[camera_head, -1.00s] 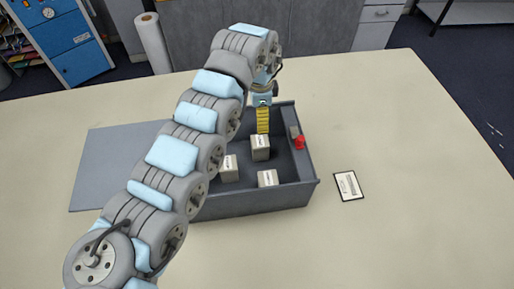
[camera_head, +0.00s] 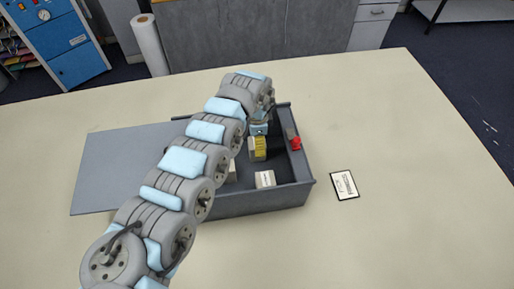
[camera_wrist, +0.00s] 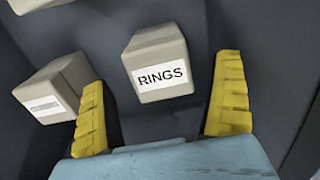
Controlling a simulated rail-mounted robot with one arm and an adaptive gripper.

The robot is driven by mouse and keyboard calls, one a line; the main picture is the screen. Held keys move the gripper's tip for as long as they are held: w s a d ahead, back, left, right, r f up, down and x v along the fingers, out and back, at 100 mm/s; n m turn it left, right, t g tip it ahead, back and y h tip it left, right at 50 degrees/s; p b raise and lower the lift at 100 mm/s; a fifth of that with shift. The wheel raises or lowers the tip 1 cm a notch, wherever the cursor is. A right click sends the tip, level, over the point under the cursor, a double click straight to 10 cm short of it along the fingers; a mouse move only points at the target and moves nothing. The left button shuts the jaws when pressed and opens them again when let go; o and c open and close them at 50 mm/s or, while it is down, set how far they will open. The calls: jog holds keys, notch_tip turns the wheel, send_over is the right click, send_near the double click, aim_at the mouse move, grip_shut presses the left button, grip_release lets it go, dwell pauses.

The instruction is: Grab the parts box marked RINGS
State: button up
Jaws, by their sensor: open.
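The parts box marked RINGS (camera_wrist: 158,62) is a small beige box with a white label. It sits in the dark grey open drawer or tray (camera_head: 262,204). In the wrist view it lies ahead of and between the yellow fingers of my gripper (camera_wrist: 163,112), slightly nearer the left-right middle, apart from both. The gripper is open and empty. In the head view my gripper (camera_head: 258,148) is down inside the tray, and its yellow fingers partly hide the box behind them.
Another beige box (camera_wrist: 58,88) stands close to the left finger, its label unreadable. A beige box (camera_head: 265,179) sits near the tray's front wall. A red object (camera_head: 296,143) is on the tray's right side. A label card (camera_head: 344,185) lies on the table (camera_head: 420,150).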

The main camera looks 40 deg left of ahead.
notch_tip(320, 180, down, 4)
jog(key=shift+f, duration=0.1)
jog(key=c, duration=1.4)
